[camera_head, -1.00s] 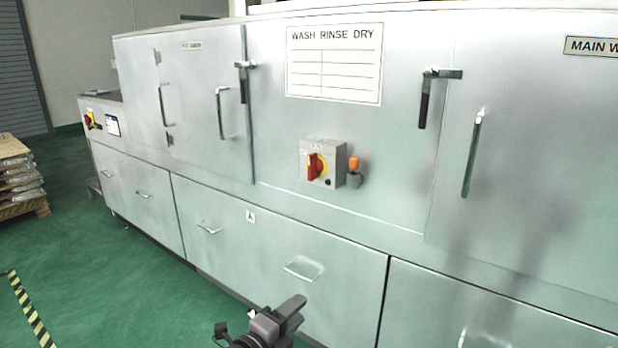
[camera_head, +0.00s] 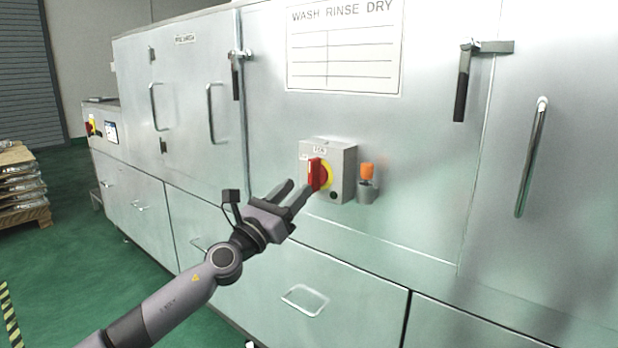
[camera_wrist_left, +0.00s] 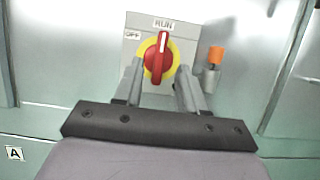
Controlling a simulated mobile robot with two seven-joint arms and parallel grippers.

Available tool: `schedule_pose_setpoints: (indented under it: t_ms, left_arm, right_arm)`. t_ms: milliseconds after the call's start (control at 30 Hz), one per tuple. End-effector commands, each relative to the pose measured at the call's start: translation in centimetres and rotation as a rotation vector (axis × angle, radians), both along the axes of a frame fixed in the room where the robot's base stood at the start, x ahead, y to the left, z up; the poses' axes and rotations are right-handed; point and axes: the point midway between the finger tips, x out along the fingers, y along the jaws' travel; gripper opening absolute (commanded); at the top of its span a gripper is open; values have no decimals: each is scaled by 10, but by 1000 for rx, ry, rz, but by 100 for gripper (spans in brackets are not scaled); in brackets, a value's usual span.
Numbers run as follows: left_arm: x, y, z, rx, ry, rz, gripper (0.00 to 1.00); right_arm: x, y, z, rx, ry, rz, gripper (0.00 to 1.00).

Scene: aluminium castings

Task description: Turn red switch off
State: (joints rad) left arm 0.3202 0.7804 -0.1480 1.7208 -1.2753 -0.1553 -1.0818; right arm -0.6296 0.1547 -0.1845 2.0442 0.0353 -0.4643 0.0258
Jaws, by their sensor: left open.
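The red switch (camera_head: 315,174) is a rotary handle on a yellow disc, on a grey box fixed to the washing machine's front. In the left wrist view the red switch (camera_wrist_left: 158,58) stands upright, its top end toward the RUN label (camera_wrist_left: 163,24). The OFF label (camera_wrist_left: 132,35) is at its upper left. My left gripper (camera_head: 298,192) is open, just in front of and left of the switch box. In the wrist view its fingers (camera_wrist_left: 158,85) lie left and right of the handle's lower part. I cannot tell whether they touch it. My right gripper is not in view.
An orange-topped fitting (camera_head: 367,180) sits right of the switch box. Door latches (camera_head: 465,80) and a long handle (camera_head: 530,158) stick out from the machine front. A drawer handle (camera_head: 304,300) is below. Green floor lies open at the left, with a stacked pallet (camera_head: 20,190).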

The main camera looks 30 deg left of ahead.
Motion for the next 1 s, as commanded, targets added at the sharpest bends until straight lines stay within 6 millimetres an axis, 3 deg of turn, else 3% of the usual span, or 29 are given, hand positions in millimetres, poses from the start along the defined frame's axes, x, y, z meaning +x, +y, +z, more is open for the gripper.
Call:
schedule_pose_setpoints:
  t_ms: [433,900,967,1000]
  left_arm:
    - [44,-4,19,-5,-1,-2,40]
    - [52,-5,21,-3,1,-2,40]
    - [52,-5,21,-3,1,-2,24]
    - [52,-5,21,-3,1,-2,11]
  right_arm:
    - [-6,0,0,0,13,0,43]
    - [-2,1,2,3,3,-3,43]
    - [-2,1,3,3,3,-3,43]
    - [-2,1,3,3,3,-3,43]
